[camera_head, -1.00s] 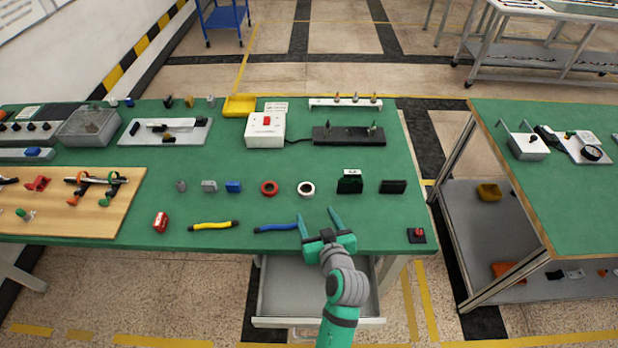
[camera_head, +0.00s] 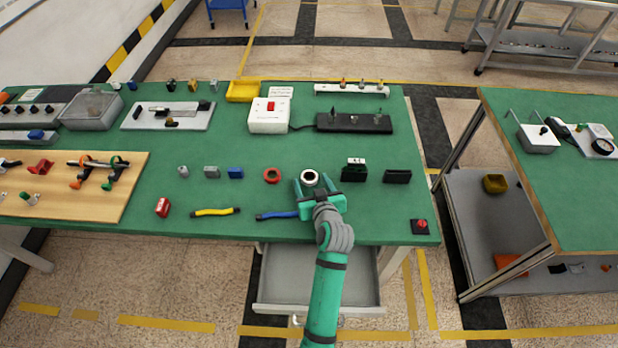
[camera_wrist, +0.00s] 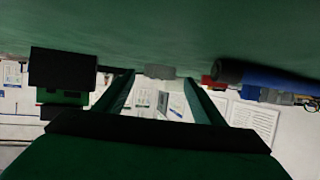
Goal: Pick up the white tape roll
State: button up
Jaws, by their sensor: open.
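The white tape roll (camera_head: 310,184) lies flat on the green table (camera_head: 235,142), to the right of a red tape roll (camera_head: 272,175). My gripper (camera_head: 310,185) is open, with its two teal fingers pointing at the white roll, one to each side of its near part. I cannot tell whether either finger touches it. In the wrist view, the open fingers (camera_wrist: 160,85) show with a small grey shape between their tips. I cannot tell whether that shape is the roll.
A black and green block (camera_head: 354,171) and a black block (camera_head: 397,176) stand to the right. A red button box (camera_head: 421,226) sits at the front right corner. An open drawer (camera_head: 275,275) is below the table edge.

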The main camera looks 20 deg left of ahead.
jog(key=shift+w+a+f, duration=0.25)
jog(key=shift+w+a, duration=0.05)
jog(key=shift+w, duration=0.25)
jog(key=c, duration=1.1)
jog(key=shift+r, duration=0.1)
jog(key=shift+c, duration=0.2)
